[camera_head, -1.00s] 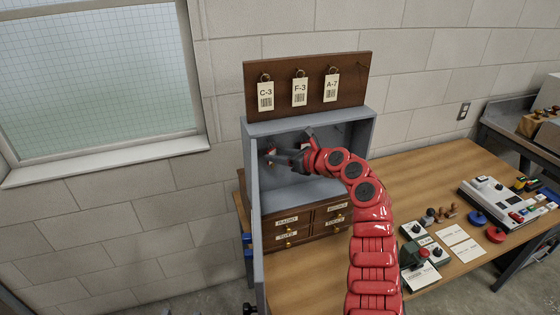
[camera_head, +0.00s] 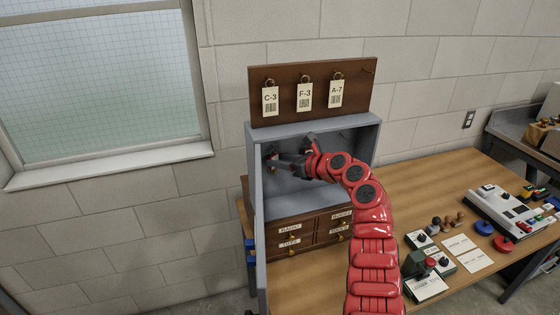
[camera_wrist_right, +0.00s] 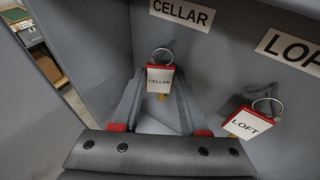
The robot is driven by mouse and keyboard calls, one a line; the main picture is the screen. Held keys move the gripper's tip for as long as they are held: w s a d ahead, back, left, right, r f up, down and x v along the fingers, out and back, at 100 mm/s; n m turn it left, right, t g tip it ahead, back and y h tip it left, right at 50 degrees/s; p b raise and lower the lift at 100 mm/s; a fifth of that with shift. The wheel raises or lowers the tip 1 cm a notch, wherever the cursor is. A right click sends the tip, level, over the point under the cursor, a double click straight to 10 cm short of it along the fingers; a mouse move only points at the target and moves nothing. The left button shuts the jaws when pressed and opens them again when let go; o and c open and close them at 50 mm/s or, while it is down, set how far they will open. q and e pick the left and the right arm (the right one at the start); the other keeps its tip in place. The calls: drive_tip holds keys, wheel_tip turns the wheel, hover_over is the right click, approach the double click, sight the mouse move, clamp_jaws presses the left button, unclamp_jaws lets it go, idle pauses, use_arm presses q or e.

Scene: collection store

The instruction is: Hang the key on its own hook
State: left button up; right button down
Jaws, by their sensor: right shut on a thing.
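In the right wrist view a key with a red-edged white tag reading CELLAR (camera_wrist_right: 160,80) is between the fingertips of my right gripper (camera_wrist_right: 161,88). Its metal ring stands up above the tag, below the CELLAR label (camera_wrist_right: 183,13) on the grey cabinet wall. I cannot tell whether the ring is around a hook. A second key with a LOFT tag (camera_wrist_right: 249,123) hangs to the right, under the LOFT label (camera_wrist_right: 293,50). In the head view my right gripper (camera_head: 275,160) is inside the open grey cabinet, near its left side; the key is too small to read there. My left gripper is out of view.
The grey cabinet (camera_head: 312,127) has side walls close around my right gripper. Above it, a brown board (camera_head: 353,88) carries tags C-3, F-3 and A-7. Labelled wooden drawers (camera_head: 314,235) are below. The table (camera_head: 400,190) holds switch boxes, cards and stamps to the right.

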drive_tip(key=shift+c, duration=1.7)
unclamp_jaws()
